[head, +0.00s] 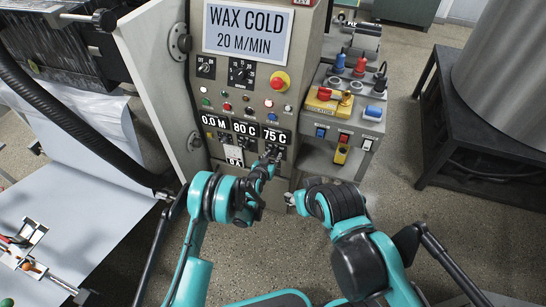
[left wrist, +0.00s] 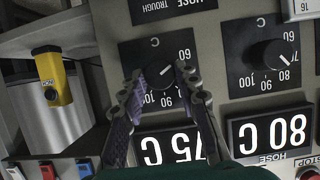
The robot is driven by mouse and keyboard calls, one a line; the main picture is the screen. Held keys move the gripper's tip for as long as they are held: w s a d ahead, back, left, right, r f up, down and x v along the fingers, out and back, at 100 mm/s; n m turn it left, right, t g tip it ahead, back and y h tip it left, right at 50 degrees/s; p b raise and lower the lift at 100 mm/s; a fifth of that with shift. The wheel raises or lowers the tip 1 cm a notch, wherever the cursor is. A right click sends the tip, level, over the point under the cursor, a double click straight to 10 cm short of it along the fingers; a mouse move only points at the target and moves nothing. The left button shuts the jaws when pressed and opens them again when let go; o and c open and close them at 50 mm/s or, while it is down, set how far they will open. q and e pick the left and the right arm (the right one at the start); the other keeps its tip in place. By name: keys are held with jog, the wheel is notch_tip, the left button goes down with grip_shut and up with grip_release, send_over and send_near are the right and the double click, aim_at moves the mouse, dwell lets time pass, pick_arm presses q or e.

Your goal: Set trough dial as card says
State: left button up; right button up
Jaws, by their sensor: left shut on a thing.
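The card (head: 248,32) on the panel reads WAX COLD, 20 M/MIN. In the left wrist view, which sees the panel upside down, the black trough dial (left wrist: 159,74) sits between my left gripper's fingertips. Its scale numbers are partly covered by the fingers, and I cannot read its exact setting. The trough display (head: 276,136) reads 75 C. My left gripper (head: 269,157) is shut on the dial's knob and hides it in the head view. My right gripper (head: 291,199) is low in front of the cabinet, small and partly hidden, apart from the dials.
The hose dial (left wrist: 278,54) and its 80 C display (head: 244,128) are beside the trough dial. A red emergency button (head: 279,81) is higher on the panel. A side console (head: 340,125) with plugs and switches stands right. Open floor lies beyond it.

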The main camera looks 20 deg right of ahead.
pick_arm(q)
jog(key=o, duration=1.2)
jog(key=shift+c, duration=0.2)
